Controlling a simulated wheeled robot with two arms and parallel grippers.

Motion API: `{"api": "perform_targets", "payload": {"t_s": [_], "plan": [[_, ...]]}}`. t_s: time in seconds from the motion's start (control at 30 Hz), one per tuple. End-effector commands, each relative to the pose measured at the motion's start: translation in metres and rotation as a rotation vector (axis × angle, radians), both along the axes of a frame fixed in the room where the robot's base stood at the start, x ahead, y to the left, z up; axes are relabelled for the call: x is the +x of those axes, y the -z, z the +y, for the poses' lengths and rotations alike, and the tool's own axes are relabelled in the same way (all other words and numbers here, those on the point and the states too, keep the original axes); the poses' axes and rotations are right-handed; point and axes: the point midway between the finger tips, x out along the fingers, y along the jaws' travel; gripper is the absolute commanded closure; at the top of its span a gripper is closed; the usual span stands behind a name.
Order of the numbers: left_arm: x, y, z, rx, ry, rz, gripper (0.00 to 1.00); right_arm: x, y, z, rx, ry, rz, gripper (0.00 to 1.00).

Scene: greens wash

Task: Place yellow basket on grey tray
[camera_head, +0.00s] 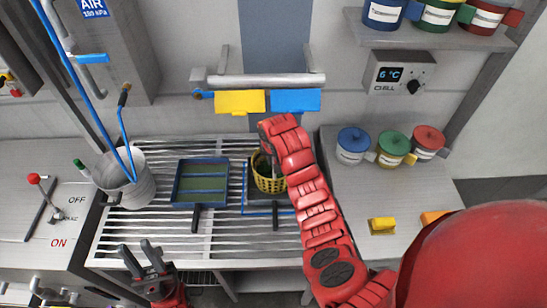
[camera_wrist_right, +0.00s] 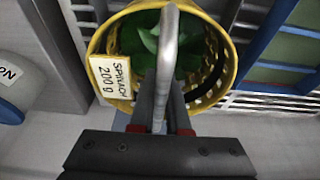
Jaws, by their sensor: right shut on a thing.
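The yellow basket (camera_head: 267,184) is a mesh basket with green leaves inside, and it also shows in the right wrist view (camera_wrist_right: 222,84). It carries a label reading SPINACH 200 g. My right gripper (camera_wrist_right: 160,110) is shut on its curved metal handle (camera_wrist_right: 168,45). In the head view the basket is at or above a blue-edged, grey-looking tray (camera_head: 256,203) with a dark handle; I cannot tell whether it touches. My right arm hides part of basket and tray. My left gripper (camera_head: 146,262) is open and empty at the front left.
A blue-rimmed tray with a green floor (camera_head: 202,184) lies left of the basket on the slatted rack (camera_head: 140,224). Lidded jars (camera_head: 352,146) and a yellow block (camera_head: 382,225) are on the right counter.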

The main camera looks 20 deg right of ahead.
Motion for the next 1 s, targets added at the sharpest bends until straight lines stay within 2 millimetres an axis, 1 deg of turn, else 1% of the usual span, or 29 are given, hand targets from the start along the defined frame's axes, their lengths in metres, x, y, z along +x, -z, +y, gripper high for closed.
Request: {"api": "perform_targets", "payload": {"t_s": [0.13, 0.27, 0.3, 0.43, 0.67, 0.73, 0.8, 0.87, 1.0], "plan": [[0.0, 0.001, 0.0, 0.0, 0.0, 0.0, 0.67, 0.001, -0.001, 0.0, 0.001, -0.001, -0.003, 1.0], [0.0, 0.005, 0.0, 0.0, 0.0, 0.0, 0.67, 0.001, 0.003, 0.0, 0.001, 0.0, -0.003, 1.0], [0.0, 0.003, 0.0, 0.0, 0.0, 0.001, 0.67, 0.001, 0.002, 0.0, 0.001, 0.0, -0.003, 0.79], [0.0, 0.003, 0.0, 0.0, 0.0, 0.0, 0.67, 0.001, 0.002, 0.0, 0.002, 0.0, -0.003, 0.56], [0.0, 0.003, 0.0, 0.0, 0.0, 0.001, 0.67, 0.001, 0.002, 0.0, 0.001, 0.001, -0.002, 0.56], [0.0, 0.0, 0.0, 0.0, 0.0, 0.0, 0.67, 0.001, -0.002, 0.0, 0.001, 0.001, -0.002, 0.56], [0.0, 0.004, 0.0, 0.0, 0.0, 0.0, 0.67, 0.001, -0.003, 0.0, 0.002, 0.0, -0.005, 0.56], [0.0, 0.007, 0.0, 0.0, 0.0, 0.001, 0.67, -0.001, -0.008, 0.0, 0.002, 0.001, -0.005, 0.56], [0.0, 0.016, 0.0, 0.0, 0.0, 0.0, 0.67, -0.007, -0.028, 0.001, 0.001, 0.001, -0.006, 0.56]]}}
